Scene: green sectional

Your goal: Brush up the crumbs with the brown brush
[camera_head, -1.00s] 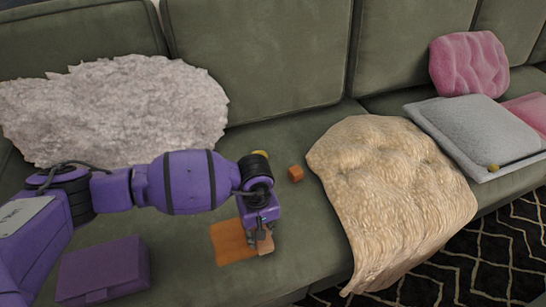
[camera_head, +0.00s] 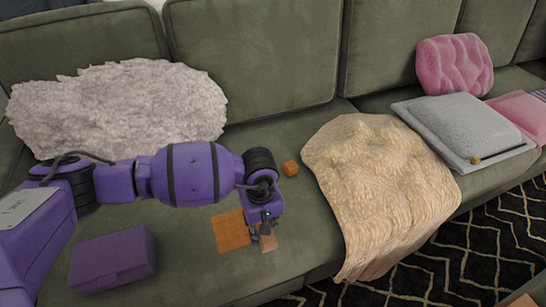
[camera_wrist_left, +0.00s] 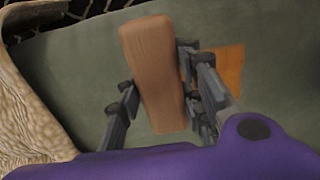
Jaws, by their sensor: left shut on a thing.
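My left gripper (camera_head: 264,232) is low over the front of the green seat, shut on the brown brush (camera_head: 269,242). In the left wrist view the brush (camera_wrist_left: 155,75) is a plain brown, elongated block between the fingers of the gripper (camera_wrist_left: 160,98); no bristles show. A flat orange square (camera_head: 231,231) lies on the seat just left of the brush. It also shows in the left wrist view (camera_wrist_left: 231,70), partly behind a finger. I cannot make out separate crumbs. My right gripper is out of view.
A small orange block (camera_head: 290,168) sits behind the gripper. A beige throw (camera_head: 385,190) hangs over the seat at right. A purple box (camera_head: 113,260) lies at left front. A shaggy pale cushion (camera_head: 120,105) leans on the backrest.

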